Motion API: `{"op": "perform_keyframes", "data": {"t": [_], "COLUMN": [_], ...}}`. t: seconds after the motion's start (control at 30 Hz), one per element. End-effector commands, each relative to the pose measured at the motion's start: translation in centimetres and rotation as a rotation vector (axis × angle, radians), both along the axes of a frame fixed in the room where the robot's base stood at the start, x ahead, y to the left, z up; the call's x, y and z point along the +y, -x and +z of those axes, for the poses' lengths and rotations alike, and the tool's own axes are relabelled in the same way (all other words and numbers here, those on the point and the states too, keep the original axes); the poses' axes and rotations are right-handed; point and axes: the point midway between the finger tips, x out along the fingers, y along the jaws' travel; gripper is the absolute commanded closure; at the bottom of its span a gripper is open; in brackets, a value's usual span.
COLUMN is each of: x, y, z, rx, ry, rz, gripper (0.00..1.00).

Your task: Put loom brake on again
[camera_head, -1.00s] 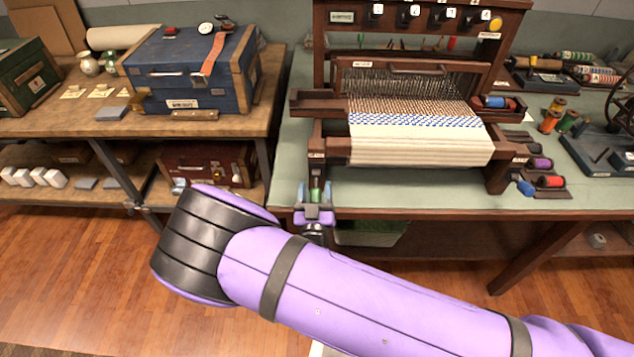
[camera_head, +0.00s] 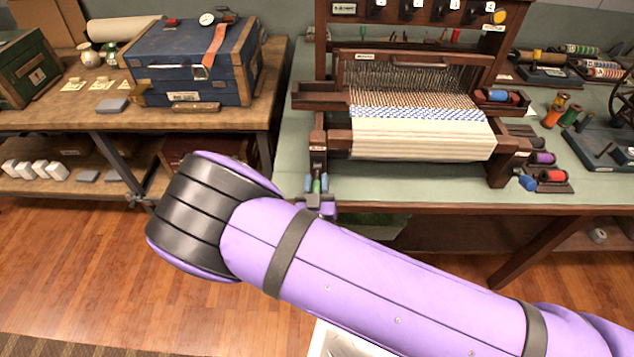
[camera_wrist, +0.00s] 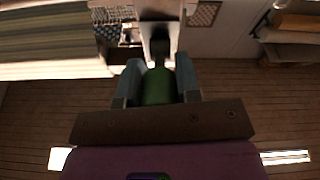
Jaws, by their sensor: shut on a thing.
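The loom (camera_head: 420,105) stands on the green-topped table, with white and blue-patterned cloth on its front. My gripper (camera_head: 317,187) is at the table's front edge, below the loom's left front post. It is shut on a small green handle, which shows between the fingers in the wrist view (camera_wrist: 158,87). A dark lever or bracket (camera_wrist: 158,47) continues beyond the handle toward the loom. I take the green handle to be the brake's grip. How the brake meets the loom is too small to tell.
Spools (camera_head: 552,176) lie to the loom's right, and a dark wheeled device (camera_head: 607,135) stands farther right. A blue chest (camera_head: 190,65) sits on the wooden table at left. A gap separates the two tables. The wooden floor (camera_head: 80,270) in front is clear.

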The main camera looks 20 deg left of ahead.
Motion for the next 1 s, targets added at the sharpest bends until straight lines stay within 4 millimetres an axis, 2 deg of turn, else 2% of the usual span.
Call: {"op": "perform_keyframes", "data": {"t": [0.6, 1.0], "x": [-0.1, 0.0], "y": [0.2, 0.0], "z": [2.4, 3.2], "rx": [0.508, 0.723], "ry": [0.117, 0.173], "rz": [-0.001, 0.002], "gripper": [1.00, 1.00]}}
